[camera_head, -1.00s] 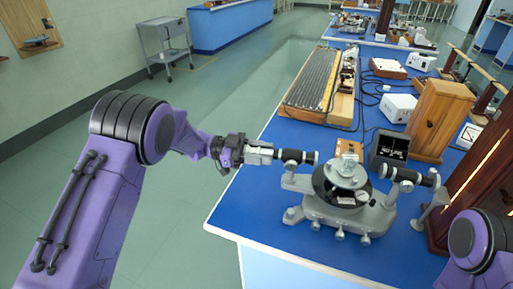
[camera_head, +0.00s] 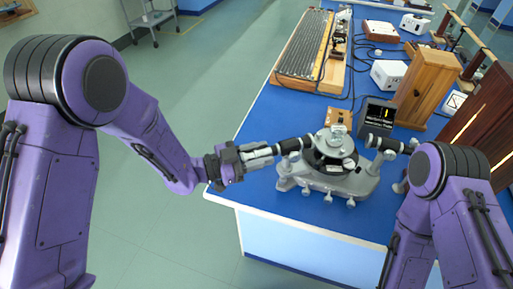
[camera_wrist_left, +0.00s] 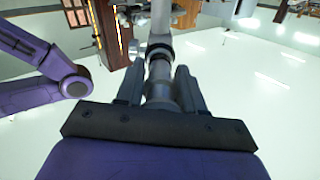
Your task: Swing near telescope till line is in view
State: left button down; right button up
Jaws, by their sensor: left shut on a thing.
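The grey spectrometer (camera_head: 338,178) stands on the near part of the blue bench, with a round table on top. Its near telescope, a dark tube (camera_head: 294,145), points left toward my left gripper (camera_head: 270,151). That gripper is shut on the tube's outer end; the left wrist view shows the telescope (camera_wrist_left: 158,75) between the two fingers.
A wooden cabinet (camera_head: 420,88) and a white box (camera_head: 389,74) stand behind the display. A long ribbed instrument (camera_head: 303,45) lies at the back left of the bench.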

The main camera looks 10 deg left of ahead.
pick_arm(q)
jog(key=shift+r, duration=0.1)
jog(key=c, duration=0.9)
grip_release()
jog(key=b+v, duration=0.3)
jog(key=v, duration=0.7)
jog(key=shift+a, duration=0.15)
jog(key=shift+s+a, duration=0.1)
